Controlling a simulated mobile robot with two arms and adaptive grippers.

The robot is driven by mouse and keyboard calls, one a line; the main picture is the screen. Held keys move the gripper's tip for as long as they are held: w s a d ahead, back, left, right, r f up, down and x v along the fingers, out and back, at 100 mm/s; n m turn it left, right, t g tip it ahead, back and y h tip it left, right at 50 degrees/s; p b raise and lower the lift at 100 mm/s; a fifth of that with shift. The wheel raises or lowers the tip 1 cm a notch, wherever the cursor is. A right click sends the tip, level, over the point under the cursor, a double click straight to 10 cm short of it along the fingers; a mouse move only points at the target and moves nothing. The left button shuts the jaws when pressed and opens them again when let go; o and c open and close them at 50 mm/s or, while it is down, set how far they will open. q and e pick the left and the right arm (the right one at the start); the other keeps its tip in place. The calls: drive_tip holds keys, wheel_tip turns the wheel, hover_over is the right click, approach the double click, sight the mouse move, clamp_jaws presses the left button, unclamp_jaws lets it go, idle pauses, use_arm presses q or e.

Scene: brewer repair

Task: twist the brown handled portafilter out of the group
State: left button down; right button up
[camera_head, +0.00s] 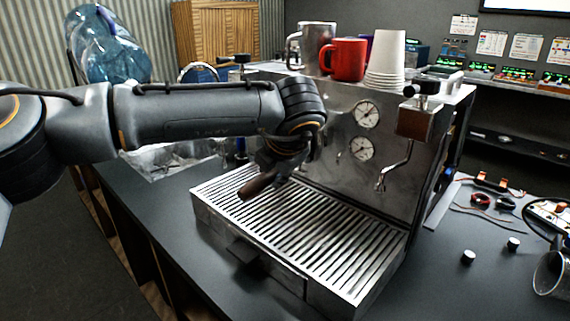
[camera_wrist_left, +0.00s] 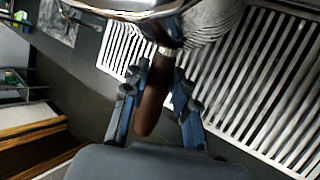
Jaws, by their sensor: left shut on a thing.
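The brown handle of the portafilter (camera_head: 257,186) points toward the front of the espresso machine (camera_head: 375,180), above the slatted drip tray (camera_head: 300,237). In the left wrist view the brown handle (camera_wrist_left: 152,98) lies between the two fingers of my left gripper (camera_wrist_left: 158,100), which is shut on it. In the head view my left gripper (camera_head: 276,168) is partly hidden by its own wrist. The group above is mostly hidden by my arm, so I cannot tell how the portafilter sits in it. My right gripper is not in view.
A steel cup (camera_head: 316,42), a red mug (camera_head: 345,60) and stacked white cups (camera_head: 386,62) stand on the machine. A steam wand (camera_head: 393,168) hangs at its right. Small knobs (camera_head: 468,257) and cables lie on the right counter. A blue water jug (camera_head: 110,50) stands at back left.

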use_arm(q)
drive_tip(key=shift+a+f, duration=0.1)
drive_tip(key=shift+w+a+b, duration=0.1)
drive_tip(key=shift+b, duration=0.2)
drive_tip(key=shift+w+a+m+h+b, duration=0.15)
drive_tip(key=shift+a+m+h+b, duration=0.2)
drive_tip(key=shift+m, duration=0.25)
drive_tip(key=shift+w+a+m+h, duration=0.2)
drive_tip(key=shift+w+m+h, duration=0.15)
drive_tip(key=shift+m+h, duration=0.15)
drive_tip(key=w+m+h+p, duration=0.1)
drive_tip(key=m, duration=0.1)
drive_tip(key=w+a+m+h+p, duration=0.1)
drive_tip(key=w+m, duration=0.1)
drive_tip(key=w+m+h, duration=0.1)
drive_tip(key=m+h, duration=0.1)
drive_tip(key=shift+w+a+r+g+p, duration=0.2)
drive_tip(key=shift+a+g+p, duration=0.1)
drive_tip(key=shift+a+p, duration=0.1)
drive_tip(key=shift+d+y, duration=0.1)
drive_tip(key=shift+y, duration=0.15)
drive_tip(key=shift+b, duration=0.35)
idle(1.6)
